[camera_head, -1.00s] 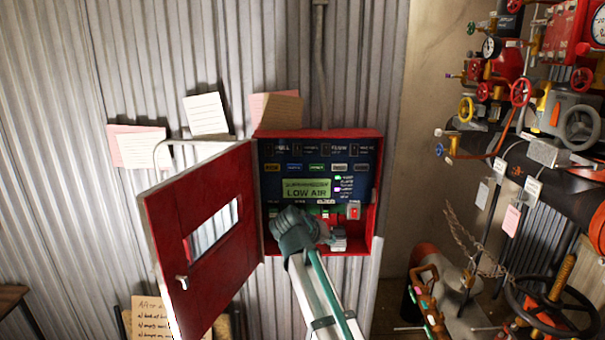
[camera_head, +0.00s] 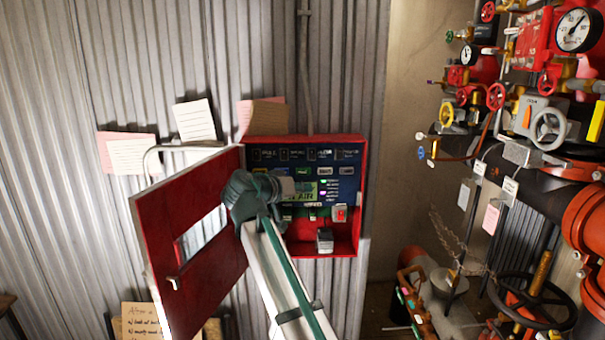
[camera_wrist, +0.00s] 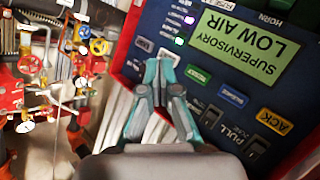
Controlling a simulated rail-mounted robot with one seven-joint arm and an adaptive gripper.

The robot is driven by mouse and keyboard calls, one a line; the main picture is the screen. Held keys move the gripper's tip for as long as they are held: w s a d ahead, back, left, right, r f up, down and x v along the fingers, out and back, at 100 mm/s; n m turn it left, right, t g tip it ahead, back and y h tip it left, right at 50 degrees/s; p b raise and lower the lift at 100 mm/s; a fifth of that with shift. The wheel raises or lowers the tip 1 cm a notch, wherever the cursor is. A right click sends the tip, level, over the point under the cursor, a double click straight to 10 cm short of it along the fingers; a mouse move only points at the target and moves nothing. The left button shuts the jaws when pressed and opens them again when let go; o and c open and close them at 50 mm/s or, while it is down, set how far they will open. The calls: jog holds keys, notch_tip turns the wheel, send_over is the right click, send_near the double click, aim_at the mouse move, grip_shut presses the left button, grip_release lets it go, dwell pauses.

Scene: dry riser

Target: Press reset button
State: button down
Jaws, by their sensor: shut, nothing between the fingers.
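The red control box (camera_head: 361,200) hangs open on the corrugated wall. Its dark blue panel (camera_wrist: 135,68) appears tilted in the wrist view. A row there has a yellow ACK button (camera_wrist: 272,120), a blue SILENCE button (camera_wrist: 233,94), a green button (camera_wrist: 197,75) whose small label I cannot read surely, and pale buttons (camera_wrist: 168,55). My gripper (camera_wrist: 160,65) is shut and empty, its tips appearing beside the green and pale buttons; I cannot tell if they touch. In the head view my gripper (camera_head: 303,188) covers part of the panel and its display.
The box's red door (camera_head: 200,240) stands open at the left, close to my arm. The display (camera_wrist: 245,42) reads "SUPERVISORY LOW AIR". A grey block (camera_head: 324,240) and a red switch (camera_head: 340,213) are low in the box. Pipes and valve wheels (camera_head: 550,128) are at the right.

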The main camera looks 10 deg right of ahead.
aim_at(307, 174)
jog(key=shift+w, duration=0.2)
jog(key=shift+w+d+b, duration=0.15)
jog(key=shift+w+d, duration=0.05)
jog(key=shift+w, duration=1.2)
jog(key=shift+w+d+b, duration=0.1)
jog(key=shift+w+d, duration=0.15)
jog(key=shift+w, duration=1.15)
jog(key=shift+w+d+b, duration=0.15)
jog(key=shift+w+d, duration=0.05)
jog(key=shift+w, duration=1.2)
jog(key=shift+w, duration=0.1)
jog(key=shift+w+b, duration=0.3)
jog(key=shift+w+d, duration=0.1)
jog(key=shift+w, duration=0.45)
jog(key=shift+s, duration=0.1)
jog(key=shift+s+b, duration=0.35)
jog(key=shift+s, duration=0.5)
jog(key=shift+s, duration=0.1)
